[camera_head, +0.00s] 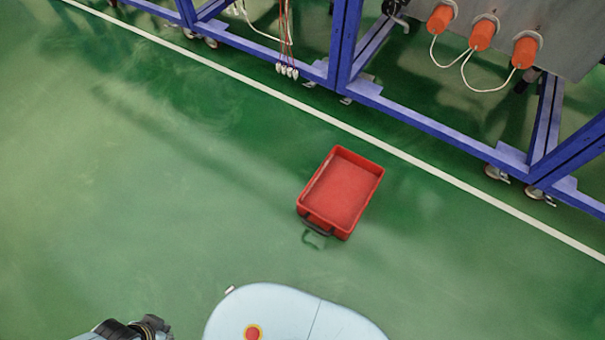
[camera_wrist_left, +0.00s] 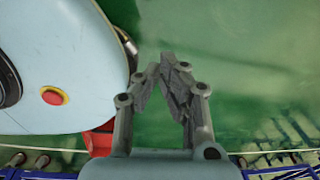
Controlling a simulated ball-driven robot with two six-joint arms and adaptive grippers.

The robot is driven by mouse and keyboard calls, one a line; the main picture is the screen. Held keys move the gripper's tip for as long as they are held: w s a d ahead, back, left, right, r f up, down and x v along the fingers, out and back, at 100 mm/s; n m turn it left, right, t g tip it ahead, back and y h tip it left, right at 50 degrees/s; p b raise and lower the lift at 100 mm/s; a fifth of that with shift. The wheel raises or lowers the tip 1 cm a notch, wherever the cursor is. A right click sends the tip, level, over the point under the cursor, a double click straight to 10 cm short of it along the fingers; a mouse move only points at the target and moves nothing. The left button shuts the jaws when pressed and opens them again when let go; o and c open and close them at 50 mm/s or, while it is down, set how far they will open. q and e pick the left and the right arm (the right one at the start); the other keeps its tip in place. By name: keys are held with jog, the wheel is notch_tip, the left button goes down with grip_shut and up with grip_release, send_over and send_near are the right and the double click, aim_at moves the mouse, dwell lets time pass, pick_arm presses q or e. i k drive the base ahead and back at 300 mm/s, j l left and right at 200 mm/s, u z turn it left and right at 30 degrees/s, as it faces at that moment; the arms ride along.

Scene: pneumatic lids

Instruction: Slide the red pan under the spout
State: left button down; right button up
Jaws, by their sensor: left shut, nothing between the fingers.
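The red pan (camera_head: 342,190) lies flat on the green floor near the middle of the head view. It is a rectangular, empty tray with a dark handle (camera_head: 316,228) at its near end. In the left wrist view, a corner of the red pan (camera_wrist_left: 98,143) shows below my body, mostly hidden. My left gripper (camera_wrist_left: 167,62) is shut and empty, its fingertips together over bare floor, apart from the pan. Part of my left arm shows at the bottom left of the head view. My right gripper is in neither view. I cannot tell which part is the spout.
A blue wheeled frame (camera_head: 420,123) runs along the back, with orange caps (camera_head: 482,36) and white hoses at upper right. Thin lines with silver ends (camera_head: 287,71) hang near it. A white floor line (camera_head: 400,154) passes before the frame. The floor at left is clear.

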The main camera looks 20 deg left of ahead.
aim_at(338, 194)
jog(key=u, duration=0.1)
jog(key=k+j, duration=0.1)
jog(key=j, duration=0.15)
jog(key=i+j+z, duration=0.1)
jog(key=j+z, duration=0.2)
jog(key=j, duration=0.5)
jog(key=j+z, duration=0.3)
jog(key=j, duration=0.5)
jog(key=i+j+z, duration=0.35)
jog(key=j, duration=0.3)
jog(key=i+j+z, duration=0.3)
jog(key=i+j, duration=0.3)
